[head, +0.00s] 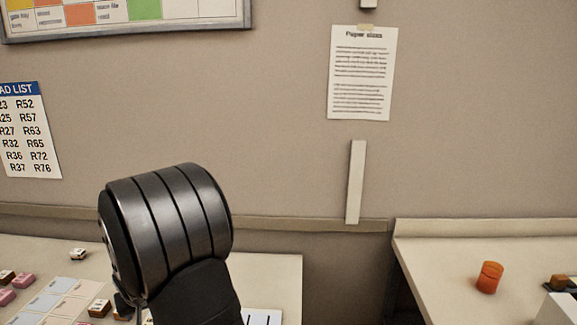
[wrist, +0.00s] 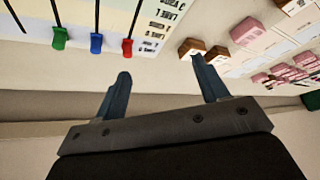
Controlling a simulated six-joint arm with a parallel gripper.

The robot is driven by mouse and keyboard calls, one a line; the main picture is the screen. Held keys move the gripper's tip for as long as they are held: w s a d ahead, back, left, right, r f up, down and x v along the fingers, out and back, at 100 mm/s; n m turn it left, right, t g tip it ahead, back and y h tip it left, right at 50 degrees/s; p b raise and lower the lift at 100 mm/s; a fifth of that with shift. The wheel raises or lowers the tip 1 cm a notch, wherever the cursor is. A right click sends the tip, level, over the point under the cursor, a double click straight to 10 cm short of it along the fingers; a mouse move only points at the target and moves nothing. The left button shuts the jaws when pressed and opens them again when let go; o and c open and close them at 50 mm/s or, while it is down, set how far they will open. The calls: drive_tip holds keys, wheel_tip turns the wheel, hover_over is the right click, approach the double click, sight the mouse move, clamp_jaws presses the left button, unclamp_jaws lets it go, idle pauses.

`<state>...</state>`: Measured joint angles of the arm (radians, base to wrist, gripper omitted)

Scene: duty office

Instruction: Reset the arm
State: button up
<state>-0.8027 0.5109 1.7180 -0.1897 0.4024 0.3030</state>
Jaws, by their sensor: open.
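My gripper (wrist: 160,88) shows in the wrist view with its two blue-grey fingers wide apart. It is open and nothing is between the fingers. It hangs over a pale surface, near small brown blocks (wrist: 192,47) and a pink block (wrist: 246,31). In the head view a dark, ribbed part of my arm stands in front of the left table (head: 270,270) and hides part of it. The gripper's fingers cannot be made out there.
An orange cylinder (head: 489,277) stands on the right table (head: 440,265). A gap separates the tables.

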drive_tip(key=w+d+r+m+h, duration=0.1)
drive_tip(key=w+d+m, duration=0.2)
drive_tip(key=d, duration=0.9)
drive_tip(key=w+d+r+m+h, duration=0.1)
drive_tip(key=w+d+m, duration=0.3)
drive_tip(key=w+d, duration=0.5)
drive_tip(key=w+d+r+m+t+h, duration=0.1)
drive_tip(key=w+d+m+h, duration=0.2)
drive_tip(key=d, duration=1.2)
drive_tip(key=w, duration=0.3)
drive_tip(key=shift+m, duration=0.4)
